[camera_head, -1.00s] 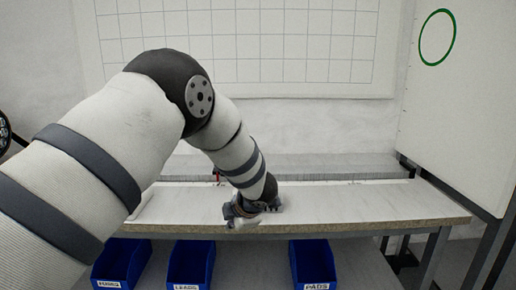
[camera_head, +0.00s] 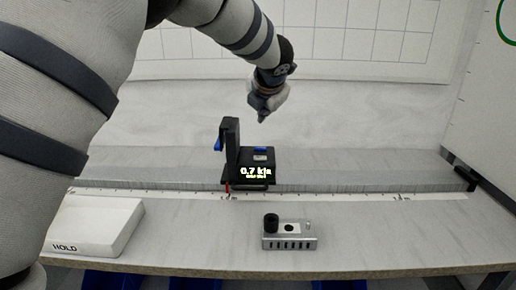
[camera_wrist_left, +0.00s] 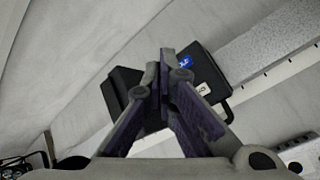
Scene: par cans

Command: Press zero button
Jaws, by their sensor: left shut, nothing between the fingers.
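A black device (camera_head: 236,168) with a lit display reading about 0.7 stands at the back of the bench, with a tall black upright at its left. On its top are a blue button (camera_head: 260,150) and a small white label. In the left wrist view the blue button (camera_wrist_left: 185,62) and a white label (camera_wrist_left: 202,90) that seems to read 0 lie just right of the fingertips. My left gripper (camera_head: 262,118) is shut and empty, pointing down above and behind the device in the head view, apart from it. My right gripper is not in view.
A white box marked HOLD (camera_head: 97,222) sits at the bench's left. A metal block (camera_head: 289,243) with a black knob stands at the front middle. A scale strip (camera_head: 340,196) runs along the bench.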

